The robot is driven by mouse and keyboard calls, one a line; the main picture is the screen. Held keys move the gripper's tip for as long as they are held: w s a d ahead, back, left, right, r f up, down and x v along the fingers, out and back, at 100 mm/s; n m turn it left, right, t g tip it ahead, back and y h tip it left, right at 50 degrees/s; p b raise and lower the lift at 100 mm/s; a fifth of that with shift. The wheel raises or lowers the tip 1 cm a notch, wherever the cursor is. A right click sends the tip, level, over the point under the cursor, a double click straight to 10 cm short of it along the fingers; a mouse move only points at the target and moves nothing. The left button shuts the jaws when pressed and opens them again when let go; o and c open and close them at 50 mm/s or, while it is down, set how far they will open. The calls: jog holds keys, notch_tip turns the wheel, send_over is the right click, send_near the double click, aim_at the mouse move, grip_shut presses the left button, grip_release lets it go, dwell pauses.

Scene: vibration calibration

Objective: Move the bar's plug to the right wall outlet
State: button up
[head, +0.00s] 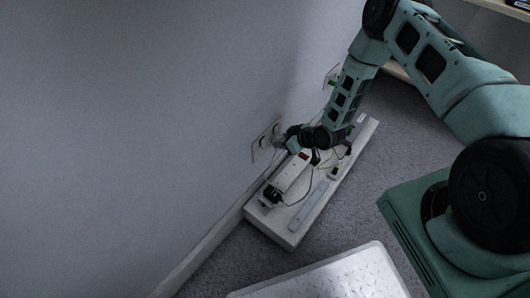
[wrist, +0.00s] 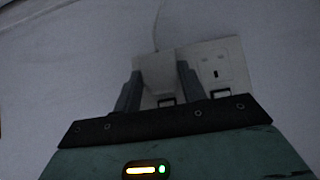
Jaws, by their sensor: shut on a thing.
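My gripper (wrist: 158,82) is shut on a pale plug (wrist: 158,70), one finger on each side of it. The plug is in front of the left part of a white double wall outlet (wrist: 222,62); whether it is seated there or just in front cannot be told. The outlet's right socket is bare. In the head view my gripper (head: 281,140) is at the wall beside this outlet (head: 261,146), and the plug is not clear. The white power bar (head: 291,173) lies on a low white plinth (head: 274,229) by the wall.
Another wall plate (head: 331,77) is farther along the wall, partly behind my arm. Thin cables, a small black item (head: 271,194) and a grey flat strip (head: 308,207) are on the plinth. A white textured panel (head: 330,277) is in front. Grey carpet (head: 385,150) is free to the right.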

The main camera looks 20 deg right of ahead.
jog(key=shift+a, duration=0.1)
jog(key=o, duration=1)
jog(key=shift+o, duration=0.2)
jog(key=shift+r, duration=0.1)
jog(key=p+v, duration=0.3)
jog(key=v, duration=0.2)
jog(key=shift+p, duration=0.4)
jog(key=p+v, duration=0.3)
jog(key=v, duration=1.4)
jog(key=shift+s, duration=0.1)
